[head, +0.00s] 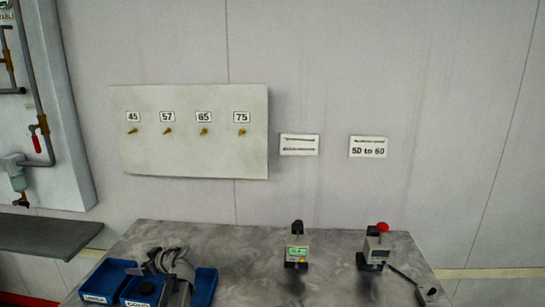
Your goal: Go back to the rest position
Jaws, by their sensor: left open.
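My left gripper (150,264) is low at the left in the head view, over the blue bins (206,288) at the table's left end. Its jaws are open, and I see nothing held between them. The grey wrist behind it covers part of the bins. Whether the gripper touches a bin cannot be told. My right gripper does not show.
A grey table (235,250) holds a small device with a green display (297,250) and another with a red knob (377,248). A dark lever-like piece (405,277) lies at the right. A wall panel (195,155) has several numbered pegs. A dark shelf (45,236) stands left.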

